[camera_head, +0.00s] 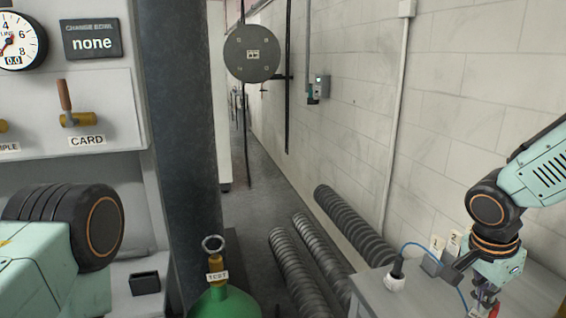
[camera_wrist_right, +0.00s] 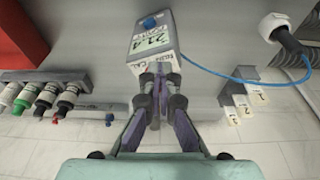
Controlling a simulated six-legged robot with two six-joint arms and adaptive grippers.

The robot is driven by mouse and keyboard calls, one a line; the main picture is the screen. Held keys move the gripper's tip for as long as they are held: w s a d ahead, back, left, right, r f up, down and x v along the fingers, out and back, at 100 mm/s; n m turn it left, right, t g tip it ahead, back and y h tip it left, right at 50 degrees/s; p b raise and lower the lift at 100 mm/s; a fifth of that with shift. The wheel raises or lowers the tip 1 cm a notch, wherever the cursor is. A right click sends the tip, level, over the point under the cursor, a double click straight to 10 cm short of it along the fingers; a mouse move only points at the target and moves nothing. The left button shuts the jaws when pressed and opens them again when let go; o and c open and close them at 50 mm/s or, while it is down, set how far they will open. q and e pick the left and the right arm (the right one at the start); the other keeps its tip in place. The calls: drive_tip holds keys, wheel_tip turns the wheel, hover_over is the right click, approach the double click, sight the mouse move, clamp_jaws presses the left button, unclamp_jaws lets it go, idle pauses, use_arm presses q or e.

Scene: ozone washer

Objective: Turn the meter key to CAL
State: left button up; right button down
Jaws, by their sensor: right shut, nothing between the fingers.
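The meter (camera_wrist_right: 150,42) is a pale box with a green display reading about 21.4 and a round blue part (camera_wrist_right: 149,22) on its top face, in the right wrist view. In the head view my right gripper (camera_head: 485,300) is low at the right, over the bench. My left gripper is out of view.
A blue cable (camera_wrist_right: 225,78) joins the meter to a white-and-black probe (camera_wrist_right: 285,35). Numbered white cards (camera_wrist_right: 238,105) stand right of the gripper. A rack of capped bottles (camera_wrist_right: 42,95) is at left. In the head view, a green cylinder (camera_head: 225,303) stands left of the bench (camera_head: 375,295).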

drive_tip(key=shift+d, duration=0.35)
idle(0.5)
drive_tip(key=shift+s+f+b, duration=0.1)
drive_tip(key=shift+s+b, duration=0.25)
drive_tip(key=shift+b, duration=0.7)
drive_tip(key=d+p+v, duration=0.1)
drive_tip(key=p+v, duration=0.3)
drive_tip(key=v, duration=0.2)
drive_tip(key=shift+a+r, duration=0.2)
drive_tip(key=shift+r, duration=0.05)
drive_tip(key=shift+w, duration=0.1)
idle(0.3)
